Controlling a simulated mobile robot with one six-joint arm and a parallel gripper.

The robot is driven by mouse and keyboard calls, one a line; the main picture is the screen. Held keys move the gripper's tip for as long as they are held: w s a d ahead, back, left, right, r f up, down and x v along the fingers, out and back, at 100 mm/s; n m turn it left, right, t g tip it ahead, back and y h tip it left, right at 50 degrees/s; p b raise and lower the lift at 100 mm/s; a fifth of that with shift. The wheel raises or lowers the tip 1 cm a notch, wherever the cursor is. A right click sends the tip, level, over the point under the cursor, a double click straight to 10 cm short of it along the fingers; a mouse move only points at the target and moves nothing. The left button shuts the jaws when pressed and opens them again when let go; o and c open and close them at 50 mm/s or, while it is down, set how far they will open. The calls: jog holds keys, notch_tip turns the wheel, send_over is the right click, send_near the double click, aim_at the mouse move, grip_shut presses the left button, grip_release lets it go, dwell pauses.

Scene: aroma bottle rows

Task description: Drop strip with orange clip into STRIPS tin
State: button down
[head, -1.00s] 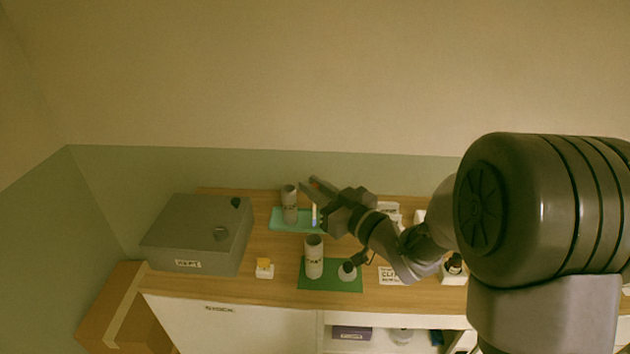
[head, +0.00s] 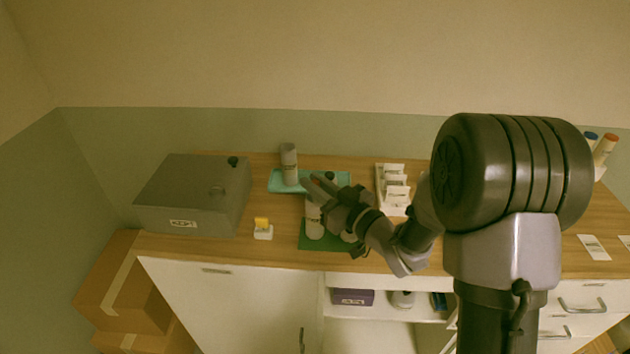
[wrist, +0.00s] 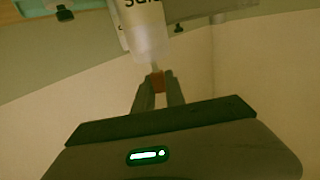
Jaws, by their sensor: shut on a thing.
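In the wrist view my gripper (wrist: 158,78) is shut on a small orange clip (wrist: 158,85). A thin pale strip (wrist: 154,67) extends from the clip to the rim of the tin (wrist: 148,38). The tin's lettering is upside down and partly cut off, and appears to end in "RIPS". I cannot tell how far the strip's end is inside the mouth. In the head view the strip is not clear.
A similar tin (head: 289,163) stands on a teal tray (head: 276,187) behind. A grey box (head: 195,195) and a small white block with a yellow top (head: 263,231) are left. A white rack (head: 380,190) is right. The green mat (head: 310,245) lies at the counter's front.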

jog(key=c, duration=1.3)
grip_release()
jog(key=b+v, duration=0.2)
jog(key=v, duration=0.8)
